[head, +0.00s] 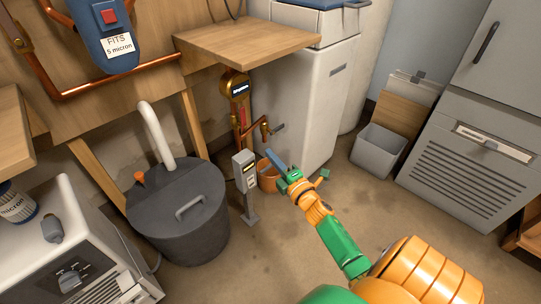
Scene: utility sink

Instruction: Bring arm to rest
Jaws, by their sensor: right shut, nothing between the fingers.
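My right arm, green and orange, reaches in from the bottom right of the head view. Its gripper (277,163) is shut with nothing between the fingers. The gripper is in front of an orange-brown bucket (267,181) on the floor and partly covers it in the picture. I cannot tell whether they touch. My left gripper is not in view.
A dark lidded tub (203,235) and a small grey post (244,199) stand left of the gripper. Copper pipe with a valve (262,125) is just above it. A white cabinet (325,95) stands behind. A grey bin (379,152) is at the right. Floor between is clear.

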